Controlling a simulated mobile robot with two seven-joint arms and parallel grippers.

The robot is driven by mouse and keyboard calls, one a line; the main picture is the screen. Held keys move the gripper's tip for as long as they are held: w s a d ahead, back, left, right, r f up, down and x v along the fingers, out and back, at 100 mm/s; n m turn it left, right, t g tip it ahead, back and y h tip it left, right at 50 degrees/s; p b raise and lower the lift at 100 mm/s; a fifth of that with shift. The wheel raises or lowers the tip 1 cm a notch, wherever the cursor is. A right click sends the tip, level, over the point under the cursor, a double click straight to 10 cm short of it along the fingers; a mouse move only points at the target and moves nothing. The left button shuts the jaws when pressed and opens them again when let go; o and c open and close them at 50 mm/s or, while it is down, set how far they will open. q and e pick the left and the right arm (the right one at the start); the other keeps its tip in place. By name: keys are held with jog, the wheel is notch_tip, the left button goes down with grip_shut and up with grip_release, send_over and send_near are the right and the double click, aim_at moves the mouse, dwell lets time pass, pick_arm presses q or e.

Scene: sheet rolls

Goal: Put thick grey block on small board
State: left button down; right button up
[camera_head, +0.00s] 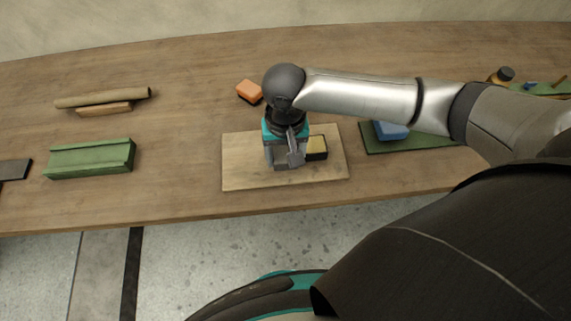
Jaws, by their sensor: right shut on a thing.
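A light wooden board (240,173) lies on the table in the middle, the likely small board. My right gripper (287,158) points down over the board's middle and is shut on a grey block (281,161). The fingers hide much of this block, so its thickness is hard to judge. It is low at the board, and I cannot tell whether it touches it. A yellow and black block (317,147) is on the board just right of the gripper. My left gripper is not in view.
A green block (90,159), a rolled sheet (103,97) and a dark grey piece (14,169) lie to the left. An orange block (249,91) lies behind the board. A blue object (391,131) sits on a green mat (377,148) at right, partly under my arm.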

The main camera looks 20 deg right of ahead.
aim_at(286, 166)
notch_tip(286, 166, down, 4)
jog(key=shift+r+b, duration=0.1)
jog(key=shift+b, duration=0.5)
jog(key=o, duration=1.5)
notch_tip(286, 166, up, 12)
jog(key=p, duration=0.4)
